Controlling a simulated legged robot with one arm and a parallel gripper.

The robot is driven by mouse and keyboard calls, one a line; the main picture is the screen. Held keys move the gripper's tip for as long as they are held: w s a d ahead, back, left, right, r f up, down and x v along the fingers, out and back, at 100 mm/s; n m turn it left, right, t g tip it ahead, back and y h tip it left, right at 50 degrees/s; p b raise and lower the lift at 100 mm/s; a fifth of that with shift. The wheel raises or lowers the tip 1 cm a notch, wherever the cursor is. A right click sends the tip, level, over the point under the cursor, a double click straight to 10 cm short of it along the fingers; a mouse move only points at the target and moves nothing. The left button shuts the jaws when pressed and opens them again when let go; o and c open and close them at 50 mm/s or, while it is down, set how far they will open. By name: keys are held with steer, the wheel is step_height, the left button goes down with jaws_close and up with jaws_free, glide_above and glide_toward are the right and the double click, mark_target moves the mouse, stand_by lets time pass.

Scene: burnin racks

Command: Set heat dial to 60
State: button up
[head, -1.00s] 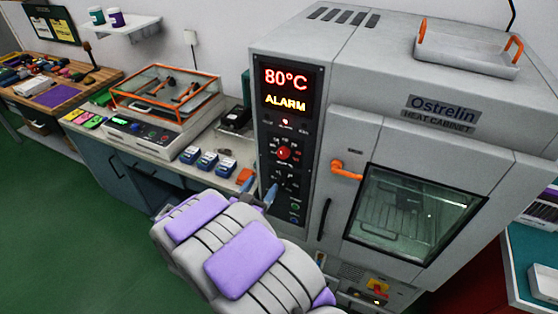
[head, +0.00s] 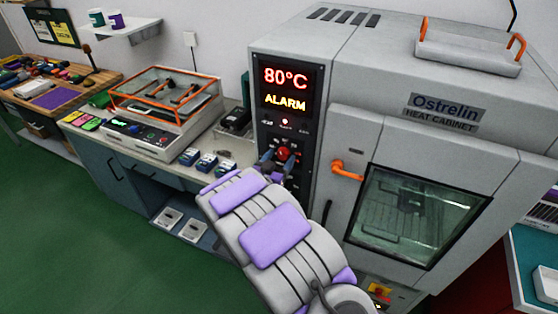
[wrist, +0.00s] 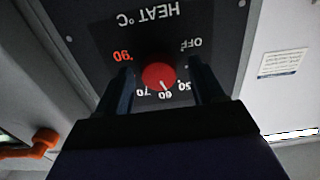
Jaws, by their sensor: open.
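The red heat dial (head: 283,153) is on the dark control panel of the heat cabinet. The wrist view shows the dial (wrist: 158,76) upside down, with the marks OFF, 50, 60, 70 and an orange-red number around it. Its white pointer line points down in the picture, at about the 60 mark (wrist: 165,95). My gripper (head: 278,163) is open at the dial. In the wrist view its dark fingers (wrist: 161,85) stand on either side of the dial, with gaps showing between. The display (head: 285,89) reads 80°C and ALARM.
The cabinet door (head: 418,216) is shut, with an orange handle (head: 347,170) just right of the panel. A bench (head: 160,166) with small blue devices (head: 206,162) stands left of my gripper. The green floor (head: 90,240) at left is clear.

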steer(key=c, duration=1.1)
steer(key=shift+o, duration=0.2)
steer(key=shift+f+m+b, duration=0.15)
steer(key=shift+m+b, duration=0.7)
steer(key=shift+m, duration=0.75)
steer(key=o, duration=1.1)
steer(key=shift+a, duration=0.1)
steer(key=shift+c, duration=0.2)
steer(key=shift+s, duration=0.1)
steer(key=p+v, duration=0.2)
steer(key=v, duration=1.5)
